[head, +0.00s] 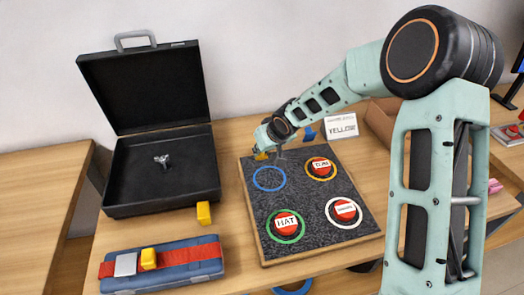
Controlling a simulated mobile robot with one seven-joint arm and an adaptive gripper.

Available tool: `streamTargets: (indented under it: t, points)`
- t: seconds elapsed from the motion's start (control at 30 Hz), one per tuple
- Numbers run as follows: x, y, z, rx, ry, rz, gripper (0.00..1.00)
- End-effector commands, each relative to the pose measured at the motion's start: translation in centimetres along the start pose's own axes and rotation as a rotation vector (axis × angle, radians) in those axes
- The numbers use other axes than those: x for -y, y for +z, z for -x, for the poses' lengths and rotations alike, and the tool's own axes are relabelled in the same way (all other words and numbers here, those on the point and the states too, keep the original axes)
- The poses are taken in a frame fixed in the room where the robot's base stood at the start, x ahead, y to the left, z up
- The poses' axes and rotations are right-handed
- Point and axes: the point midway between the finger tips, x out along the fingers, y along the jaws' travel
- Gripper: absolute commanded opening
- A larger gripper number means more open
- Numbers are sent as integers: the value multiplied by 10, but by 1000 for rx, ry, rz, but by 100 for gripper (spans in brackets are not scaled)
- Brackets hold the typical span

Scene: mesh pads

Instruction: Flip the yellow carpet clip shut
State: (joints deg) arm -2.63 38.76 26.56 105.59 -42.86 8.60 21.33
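A small yellow piece (261,155), likely the yellow carpet clip, shows at the far left edge of the dark carpet board (312,234). It is too small to tell whether it is flipped open or shut. My gripper (268,149) is at the end of my arm, right by this yellow piece. Its fingers are tiny and partly hidden, so I cannot tell whether they are open or touch the piece. A blue clip (308,134) stands at the board's far edge. A white card (341,126) behind it seems to read "YELLOW".
The board bears coloured rings and red labelled buttons (320,168). An open black case (163,172) stands left of it. A yellow block (204,213) and a blue pad with a red strap (190,256) lie nearer. A cardboard box (383,116) is behind my arm.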

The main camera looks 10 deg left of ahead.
Motion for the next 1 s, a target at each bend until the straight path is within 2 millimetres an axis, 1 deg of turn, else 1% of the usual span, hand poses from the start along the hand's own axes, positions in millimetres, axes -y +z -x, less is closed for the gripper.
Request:
streamTargets:
  t: [0.1, 0.13, 0.27, 0.53, 0.67, 0.77, 1.0]
  points:
    - [1, 1, 0, 2, -1, 0, 0]
    - [1, 1, 0, 2, -1, 0, 21]
    - [0, 1, 0, 2, -1, 0, 36]
    - [0, 0, 0, 2, 0, 0, 36]
    - [-1, 0, 8, 0, 1, -3, 36]
    - [-2, 0, 21, 0, 2, -3, 36]
    - [-2, 0, 66, -1, 3, -3, 36]
